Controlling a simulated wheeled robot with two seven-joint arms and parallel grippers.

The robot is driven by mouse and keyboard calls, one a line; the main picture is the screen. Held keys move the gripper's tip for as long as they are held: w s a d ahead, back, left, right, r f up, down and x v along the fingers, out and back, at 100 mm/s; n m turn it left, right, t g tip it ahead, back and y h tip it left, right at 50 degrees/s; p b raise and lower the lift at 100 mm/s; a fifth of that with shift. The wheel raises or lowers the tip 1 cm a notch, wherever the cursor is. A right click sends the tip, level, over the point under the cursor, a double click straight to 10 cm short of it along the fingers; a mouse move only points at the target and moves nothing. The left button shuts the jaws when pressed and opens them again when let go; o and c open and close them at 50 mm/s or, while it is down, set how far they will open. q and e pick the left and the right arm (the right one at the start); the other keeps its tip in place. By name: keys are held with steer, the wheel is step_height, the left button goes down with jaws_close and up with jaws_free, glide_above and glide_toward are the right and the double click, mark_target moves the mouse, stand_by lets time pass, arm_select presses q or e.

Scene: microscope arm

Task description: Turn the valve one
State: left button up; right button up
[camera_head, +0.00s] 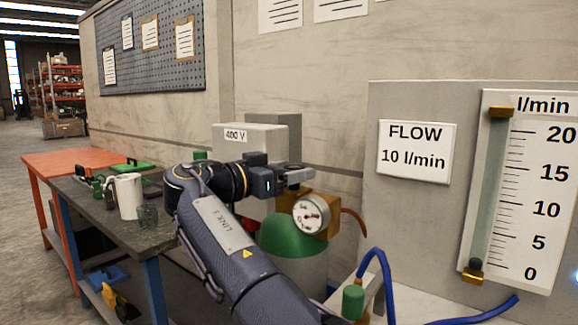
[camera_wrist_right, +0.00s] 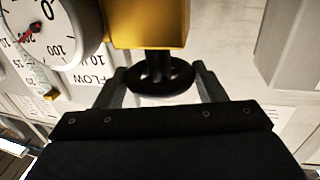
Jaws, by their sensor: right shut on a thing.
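The valve is a black round handwheel (camera_wrist_right: 162,78) on a short stem under a brass block (camera_wrist_right: 148,22) in the right wrist view. My right gripper (camera_wrist_right: 160,88) has one finger on each side of the wheel and is shut on it. In the head view my right gripper (camera_head: 297,178) is at the brass regulator (camera_head: 325,218) above a green-topped cylinder (camera_head: 294,236); the wheel is hidden there. The dial gauge (camera_head: 311,214) has a red needle. The flow meter (camera_head: 487,190) has its dark float low, near 0. My left gripper is not in view.
A sign (camera_head: 416,150) reads "FLOW 10 l/min". A blue hose (camera_head: 386,285) and a green knob (camera_head: 353,302) are at lower right. A workbench (camera_head: 130,228) with a white mug (camera_head: 129,195) stands left. A grey 400 V box (camera_head: 250,139) is behind my arm.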

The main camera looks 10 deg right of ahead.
steer(key=o, duration=1)
steer(key=p+v, duration=0.1)
steer(key=v, duration=0.6)
steer(key=shift+s+a, duration=0.15)
steer(key=shift+a, duration=0.2)
